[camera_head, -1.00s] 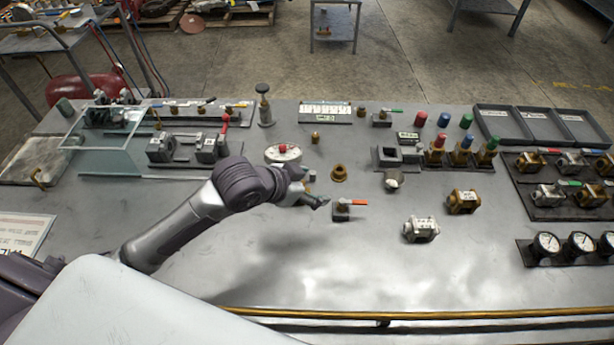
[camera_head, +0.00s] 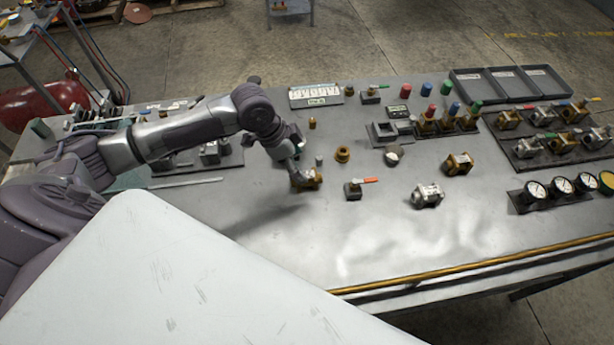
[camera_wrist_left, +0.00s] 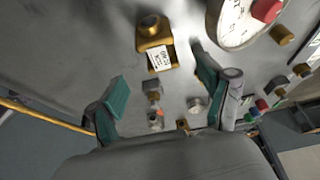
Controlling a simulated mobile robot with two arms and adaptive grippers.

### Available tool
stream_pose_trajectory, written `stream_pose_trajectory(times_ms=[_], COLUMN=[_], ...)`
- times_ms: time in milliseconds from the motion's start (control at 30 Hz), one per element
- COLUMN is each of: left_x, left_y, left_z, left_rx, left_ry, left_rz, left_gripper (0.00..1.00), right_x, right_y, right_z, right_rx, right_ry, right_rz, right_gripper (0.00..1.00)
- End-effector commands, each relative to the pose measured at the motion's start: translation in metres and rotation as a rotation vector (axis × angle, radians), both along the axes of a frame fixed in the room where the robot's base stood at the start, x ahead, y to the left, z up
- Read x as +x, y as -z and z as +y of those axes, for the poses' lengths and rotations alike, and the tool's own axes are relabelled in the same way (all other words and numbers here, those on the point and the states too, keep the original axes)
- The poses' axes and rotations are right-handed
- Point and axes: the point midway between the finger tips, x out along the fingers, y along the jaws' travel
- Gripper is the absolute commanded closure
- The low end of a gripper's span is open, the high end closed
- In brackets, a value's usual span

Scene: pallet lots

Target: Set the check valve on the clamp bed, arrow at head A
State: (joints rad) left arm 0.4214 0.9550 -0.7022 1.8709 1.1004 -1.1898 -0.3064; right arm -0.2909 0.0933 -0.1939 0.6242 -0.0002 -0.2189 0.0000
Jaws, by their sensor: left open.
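A brass valve body (camera_head: 314,180) with a round port stands on the bench at my left gripper (camera_head: 297,176). In the left wrist view this brass valve (camera_wrist_left: 152,38) shows a white label and lies ahead of the open fingers (camera_wrist_left: 160,78), with nothing held. I cannot read its label or any arrow. A silver labelled valve body (camera_head: 427,195) and another brass one (camera_head: 459,163) stand farther right. The clamp bed (camera_head: 210,153) is at the left, mostly hidden behind my left arm; its heads cannot be told apart. My right gripper is out of view.
A small orange-handled valve (camera_head: 354,189) and a brass flanged fitting (camera_head: 342,154) stand just right of the gripper. A dial with a red knob (camera_wrist_left: 238,20) is close in the wrist view. Grey trays (camera_head: 505,84) and gauges (camera_head: 562,184) are at right. The front centre is clear.

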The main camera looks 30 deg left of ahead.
Motion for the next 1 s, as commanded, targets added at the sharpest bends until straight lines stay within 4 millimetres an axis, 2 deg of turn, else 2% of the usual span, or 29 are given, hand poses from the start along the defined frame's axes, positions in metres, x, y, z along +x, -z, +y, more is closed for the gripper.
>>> stream_pose_trajectory(times_ms=[233,367,500,767,800,867,1000], left_x=[0.004,0.008,0.013,0.014,0.014,0.014,0.014], left_y=[0.017,0.035,0.053,0.058,0.058,0.058,0.058], left_z=[-0.006,-0.012,-0.016,-0.017,-0.017,-0.017,-0.017], left_rx=[-0.001,-0.002,-0.001,0.001,0.001,0.001,0.001], left_ry=[0.000,0.000,0.000,0.001,0.001,0.001,0.001], left_rz=[0.002,0.003,0.001,-0.001,-0.001,-0.001,-0.001], left_gripper=[0.21,0.21,0.21,0.21,0.22,0.32,0.56], right_x=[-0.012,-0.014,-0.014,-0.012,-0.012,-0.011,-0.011], right_y=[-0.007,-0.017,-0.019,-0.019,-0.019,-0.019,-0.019], right_z=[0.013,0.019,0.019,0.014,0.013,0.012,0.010], right_rx=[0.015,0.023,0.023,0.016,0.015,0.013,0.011], right_ry=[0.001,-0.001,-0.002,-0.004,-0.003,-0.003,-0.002], right_rz=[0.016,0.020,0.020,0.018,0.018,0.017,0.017], right_gripper=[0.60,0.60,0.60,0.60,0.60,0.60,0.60])
